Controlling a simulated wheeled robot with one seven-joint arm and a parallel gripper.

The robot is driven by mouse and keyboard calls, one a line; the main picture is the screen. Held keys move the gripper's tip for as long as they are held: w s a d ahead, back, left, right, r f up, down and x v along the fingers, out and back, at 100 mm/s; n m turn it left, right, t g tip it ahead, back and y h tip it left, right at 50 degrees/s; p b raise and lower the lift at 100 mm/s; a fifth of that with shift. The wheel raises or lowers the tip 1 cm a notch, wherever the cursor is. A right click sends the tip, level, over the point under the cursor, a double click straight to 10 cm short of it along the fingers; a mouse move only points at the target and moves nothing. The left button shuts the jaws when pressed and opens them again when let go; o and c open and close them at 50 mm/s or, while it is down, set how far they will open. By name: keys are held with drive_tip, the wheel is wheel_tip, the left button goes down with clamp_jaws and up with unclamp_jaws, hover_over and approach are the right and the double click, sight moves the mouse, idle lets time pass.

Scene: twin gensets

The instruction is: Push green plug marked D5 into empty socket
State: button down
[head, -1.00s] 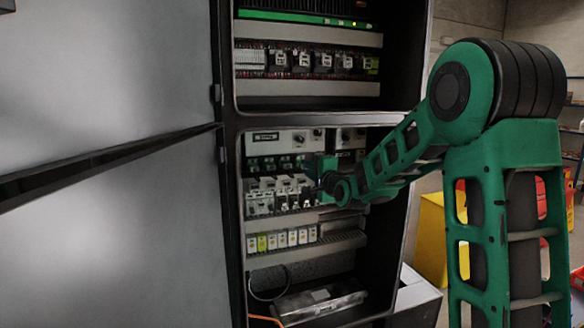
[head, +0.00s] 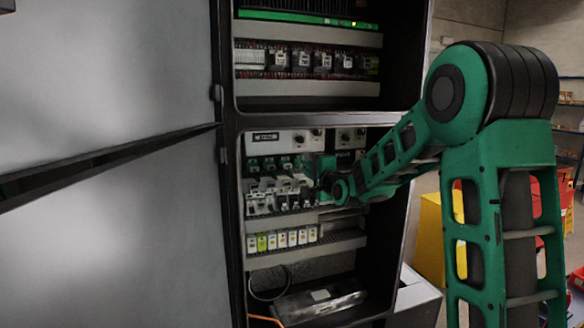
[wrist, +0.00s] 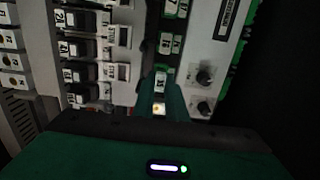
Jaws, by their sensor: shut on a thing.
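My gripper (head: 316,170) reaches into the lower bay of the open cabinet, at the row of green plugs (head: 270,163). In the wrist view my gripper (wrist: 160,92) is shut on a small piece with a pale, lit face (wrist: 159,109), which I take to be the green plug. Its D5 mark is not readable. Whether the plug touches a socket cannot be told.
White breakers (head: 275,195) sit just below and left of my gripper. A panel with black knobs (wrist: 204,77) is close on the right in the wrist view. The cabinet's right frame (head: 398,180) stands beside my forearm.

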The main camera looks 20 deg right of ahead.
drive_tip(key=shift+w, duration=0.6)
idle(1.4)
drive_tip(key=c, duration=1.7)
unclamp_jaws()
drive_tip(key=s, duration=1.1)
drive_tip(key=s+d+f+n+g+h, duration=0.1)
drive_tip(key=s+d+f+n+g, duration=0.3)
drive_tip(key=s+f, duration=0.45)
drive_tip(key=s+d+f+n+g+h, duration=0.1)
drive_tip(key=s+d+f+n+g, duration=0.35)
drive_tip(key=s, duration=0.65)
drive_tip(key=s+a+f+g, duration=0.1)
drive_tip(key=s+f+g, duration=0.1)
drive_tip(key=s, duration=0.6)
drive_tip(key=s+f+n+g, duration=0.1)
drive_tip(key=s+g, duration=0.3)
drive_tip(key=s, duration=0.5)
drive_tip(key=s+a+f+n+g+y, duration=0.1)
drive_tip(key=s+f+g, duration=0.2)
drive_tip(key=s, duration=0.6)
drive_tip(key=shift+s+a+n+g, duration=0.15)
drive_tip(key=shift+a+n+g, duration=0.1)
drive_tip(key=shift+a+g, duration=0.1)
